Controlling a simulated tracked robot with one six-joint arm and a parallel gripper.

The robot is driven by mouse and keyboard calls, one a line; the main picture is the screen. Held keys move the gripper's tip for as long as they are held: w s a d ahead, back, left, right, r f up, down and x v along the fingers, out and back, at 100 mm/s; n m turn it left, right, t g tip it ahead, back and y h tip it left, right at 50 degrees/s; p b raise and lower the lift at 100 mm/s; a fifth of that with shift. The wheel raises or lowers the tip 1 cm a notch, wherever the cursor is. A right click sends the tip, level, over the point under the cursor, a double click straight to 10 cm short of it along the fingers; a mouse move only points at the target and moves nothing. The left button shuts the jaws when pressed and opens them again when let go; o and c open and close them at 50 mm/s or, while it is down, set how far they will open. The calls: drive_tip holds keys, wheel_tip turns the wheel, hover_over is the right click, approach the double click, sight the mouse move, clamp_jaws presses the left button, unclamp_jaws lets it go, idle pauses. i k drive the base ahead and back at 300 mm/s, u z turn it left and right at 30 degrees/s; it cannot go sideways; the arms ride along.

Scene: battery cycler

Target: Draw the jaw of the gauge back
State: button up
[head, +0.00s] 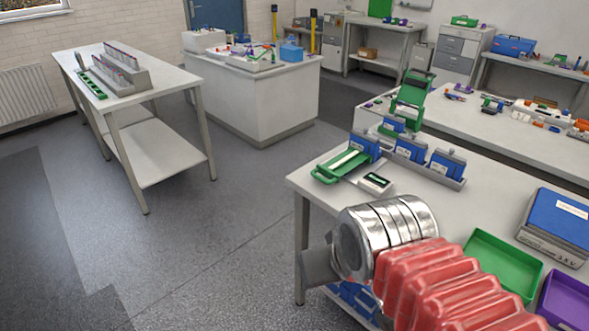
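No part is plainly recognisable as the gauge's jaw. A low green fixture (343,164) with a pale strip along it lies at the near bench's far left corner and may be the gauge. A small white device with a dark display (376,182) lies just right of it. My arm, with silver rings and red bellows, crosses the front of the near bench. A grey end piece (318,267) sticks out left of the silver part, beyond the bench's left edge and apart from the fixture. It may be my gripper; no fingers can be made out.
Blue blocks in a grey holder (450,182) stand behind the device. A green tray (503,262), a purple tray (568,299) and a blue-topped box (555,222) are at right. A long table (150,96) stands at left, a white counter (255,95) behind. The floor between is clear.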

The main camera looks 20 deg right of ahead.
sight(334, 168)
drive_tip(key=u, duration=0.65)
drive_tip(key=i, duration=0.9)
drive_tip(key=u, duration=0.6)
